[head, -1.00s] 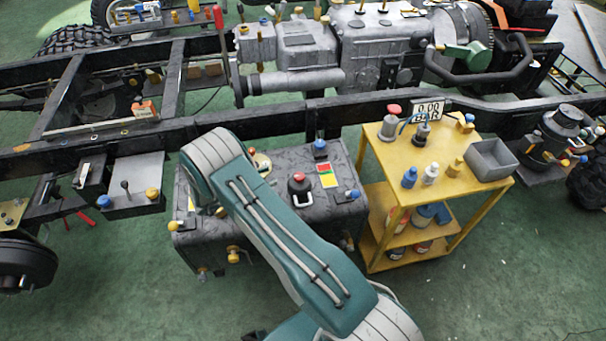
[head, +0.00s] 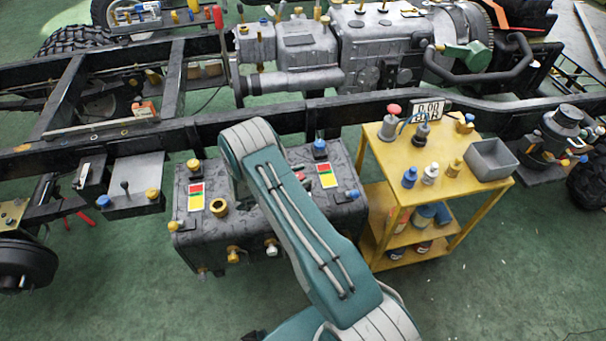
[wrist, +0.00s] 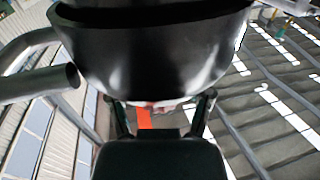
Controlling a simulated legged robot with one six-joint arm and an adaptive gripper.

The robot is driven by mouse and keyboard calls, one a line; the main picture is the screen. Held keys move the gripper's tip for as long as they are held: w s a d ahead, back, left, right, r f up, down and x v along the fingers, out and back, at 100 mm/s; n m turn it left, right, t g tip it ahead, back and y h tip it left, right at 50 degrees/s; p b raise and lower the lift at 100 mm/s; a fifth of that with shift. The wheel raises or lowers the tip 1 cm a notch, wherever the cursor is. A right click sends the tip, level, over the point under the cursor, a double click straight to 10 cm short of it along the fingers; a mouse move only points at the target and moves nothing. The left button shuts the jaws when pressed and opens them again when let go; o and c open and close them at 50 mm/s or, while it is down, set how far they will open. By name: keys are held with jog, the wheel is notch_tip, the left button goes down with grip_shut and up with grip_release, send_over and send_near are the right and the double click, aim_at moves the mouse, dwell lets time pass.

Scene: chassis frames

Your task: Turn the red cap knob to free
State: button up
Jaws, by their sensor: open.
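In the head view my arm reaches over the dark tank (head: 190,235) and hides part of its top. My gripper is hidden there behind my arm. The black knob with a red top that stood on the tank is covered by my forearm. Another red-topped knob (head: 393,109) stands on the yellow cart. In the wrist view my gripper (wrist: 162,104) has its two fingers apart. A small red-orange patch (wrist: 145,118) shows between them, too little to identify. A large dark rounded shape (wrist: 150,60) fills the upper middle; I cannot tell what it is.
A brass ring fitting (head: 218,207) and a yellow knob (head: 193,164) are on the tank's left part, and a blue knob (head: 320,148) at its back. The yellow cart (head: 395,190) stands close on the right. The black chassis rail (head: 370,105) runs behind. Green floor is clear in front.

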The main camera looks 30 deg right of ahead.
jog(key=shift+c, duration=0.3)
grip_shut()
jog(key=shift+n+t, duration=0.3)
jog(key=shift+t, duration=0.2)
jog(key=n+t, duration=0.1)
jog(key=t, duration=0.1)
jog(key=n+t+y, duration=0.1)
jog(key=n+t, duration=0.1)
jog(key=t, duration=0.1)
jog(key=n+t, duration=0.2)
jog(key=shift+w+t+y, duration=0.35)
jog(key=shift+t+y, duration=0.05)
jog(key=shift+w+a+n+t+y, duration=0.1)
jog(key=shift+w+n+t+y, duration=0.05)
jog(key=shift+n+t+y, duration=1.15)
jog(key=shift+w+a+n+t+y, duration=0.15)
jog(key=shift+n+t+y, duration=0.85)
jog(key=shift+t, duration=0.6)
